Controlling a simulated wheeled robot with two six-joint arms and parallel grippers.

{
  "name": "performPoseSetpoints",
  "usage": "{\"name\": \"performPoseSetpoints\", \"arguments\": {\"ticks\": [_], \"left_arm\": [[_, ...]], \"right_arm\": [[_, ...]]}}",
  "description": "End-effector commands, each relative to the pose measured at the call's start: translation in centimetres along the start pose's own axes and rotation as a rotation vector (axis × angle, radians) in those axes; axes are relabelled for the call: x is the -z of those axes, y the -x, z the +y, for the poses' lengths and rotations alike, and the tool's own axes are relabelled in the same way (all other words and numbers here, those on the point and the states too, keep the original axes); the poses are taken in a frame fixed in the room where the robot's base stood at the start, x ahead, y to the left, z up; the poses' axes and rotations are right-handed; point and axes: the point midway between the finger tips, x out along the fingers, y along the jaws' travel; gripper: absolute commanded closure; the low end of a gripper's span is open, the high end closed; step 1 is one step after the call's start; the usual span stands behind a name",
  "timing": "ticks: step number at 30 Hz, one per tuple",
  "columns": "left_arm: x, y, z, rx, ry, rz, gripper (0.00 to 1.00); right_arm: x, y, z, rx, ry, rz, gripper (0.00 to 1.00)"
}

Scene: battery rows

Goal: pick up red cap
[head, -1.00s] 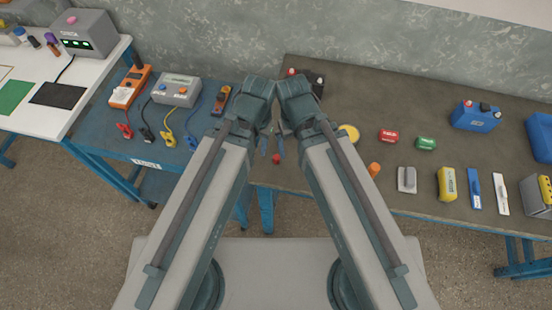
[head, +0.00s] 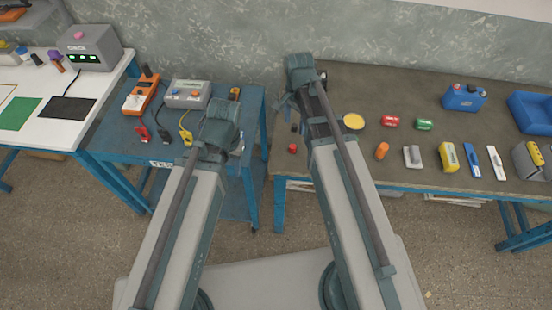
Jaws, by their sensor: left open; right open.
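A small red cap (head: 292,148) lies near the left front corner of the brown table, just left of my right arm. A small dark brown piece (head: 294,128) is just behind it. My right gripper (head: 284,104) is open at the table's left edge, behind the red cap and apart from it; its fingers are small and partly hidden by the arm. My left gripper (head: 207,153) is open over the right part of the blue table, well left of the cap; its fingers are mostly hidden behind its wrist.
The blue table (head: 115,135) holds meters with leads. A gap separates the tables.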

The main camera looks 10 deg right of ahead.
Motion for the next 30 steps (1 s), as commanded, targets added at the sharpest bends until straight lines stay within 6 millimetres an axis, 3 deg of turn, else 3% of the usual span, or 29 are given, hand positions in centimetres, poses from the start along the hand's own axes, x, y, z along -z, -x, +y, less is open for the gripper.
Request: {"name": "performPoseSetpoints", "arguments": {"ticks": [3, 11, 30], "left_arm": [[0.1, 0.0, 0.0, 0.0, 0.0, 0.0, 0.5], [0.1, -0.6, 0.1, 0.0, 0.0, 0.0, 0.5], [0.6, -8.5, 0.8, 0.0, 0.0, 0.0, 0.5]], "right_arm": [[1.0, 0.0, -0.2, 0.005, -0.068, -0.002, 0.31], [1.0, -0.6, -0.1, 0.006, -0.076, -0.003, 0.31], [0.9, -8.6, -0.2, 0.005, -0.073, -0.003, 0.31]]}}
